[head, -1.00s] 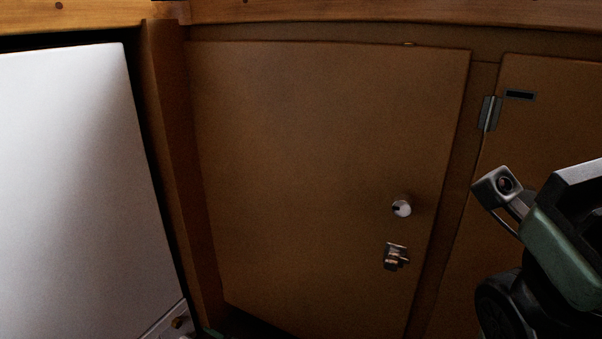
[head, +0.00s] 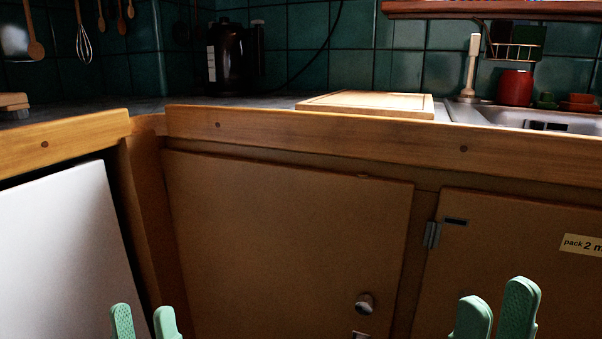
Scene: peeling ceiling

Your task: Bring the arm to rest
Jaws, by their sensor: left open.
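My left gripper (head: 144,319) shows at the bottom left of the head view as two green fingertips. They are apart with nothing between them, in front of the cabinet corner. My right gripper (head: 496,312) shows at the bottom right, in front of the right cabinet door. Its two green fingertips look close together at an angle, one higher than the other, and I cannot tell whether they touch. No object shows at either gripper. The rest of both arms is below the frame.
A wooden counter edge (head: 350,128) runs across above the brown cabinet door (head: 280,230). A white panel (head: 65,240) stands at left. A cutting board (head: 365,103), dark kettle (head: 230,58), red container (head: 514,88) and sink (head: 490,114) are at the back.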

